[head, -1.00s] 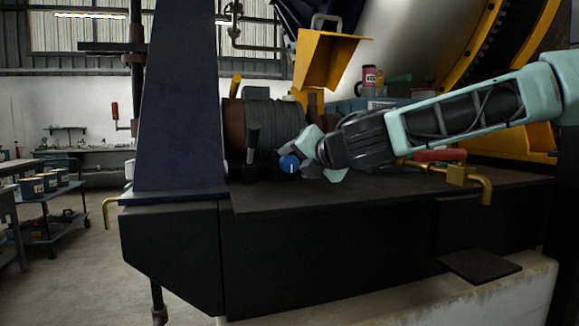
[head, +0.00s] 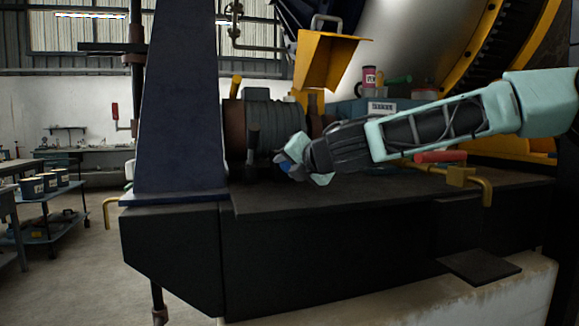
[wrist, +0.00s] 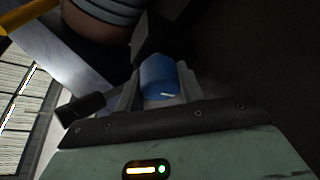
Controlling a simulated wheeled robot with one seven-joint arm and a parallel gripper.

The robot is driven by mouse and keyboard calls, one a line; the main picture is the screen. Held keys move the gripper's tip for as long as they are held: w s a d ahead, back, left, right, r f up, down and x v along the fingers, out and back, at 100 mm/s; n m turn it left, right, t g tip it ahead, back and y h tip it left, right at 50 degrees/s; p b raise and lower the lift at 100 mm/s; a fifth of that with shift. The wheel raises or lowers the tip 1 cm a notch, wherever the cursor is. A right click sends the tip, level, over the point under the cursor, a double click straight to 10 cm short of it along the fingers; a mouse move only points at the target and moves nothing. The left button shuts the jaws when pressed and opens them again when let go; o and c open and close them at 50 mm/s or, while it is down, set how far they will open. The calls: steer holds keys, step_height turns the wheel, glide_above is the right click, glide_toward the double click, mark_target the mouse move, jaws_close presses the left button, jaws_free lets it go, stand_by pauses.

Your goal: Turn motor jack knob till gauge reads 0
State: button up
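The blue motor jack knob (wrist: 158,77) has a short white mark on its face and lies between my fingers in the wrist view. In the head view only a little of the knob (head: 285,165) shows, beside the dark ribbed motor; my fingers cover the rest. My gripper (head: 299,166) is at the knob, with one pale finger above and one below. In the wrist view the fingers of my gripper (wrist: 160,90) stand on both sides of the knob, close to it. Whether they press on it cannot be told. I see no readable gauge in either view.
The ribbed motor (head: 262,130) and a dark upright lever (head: 253,140) stand left of my gripper. A dark blue column (head: 180,100) rises further left. A yellow pipe with a red handle (head: 440,156) lies below my forearm. The black bench top (head: 350,195) is mostly clear in front.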

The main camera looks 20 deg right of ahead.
steer(key=shift+f+m+b, duration=0.25)
steer(key=shift+m+b, duration=0.05)
steer(key=shift+b, duration=0.9)
steer(key=shift+y+b, duration=0.3)
steer(key=shift+b, duration=0.45)
steer(key=shift+r+m, duration=0.25)
steer(key=shift+m, duration=0.05)
steer(key=o, duration=1)
steer(key=shift+s, duration=0.1)
steer(key=p+v, duration=0.1)
steer(key=v, duration=1.6)
steer(key=shift+s+f+p, duration=0.1)
steer(key=shift+s+p, duration=0.05)
steer(key=shift+p, duration=0.25)
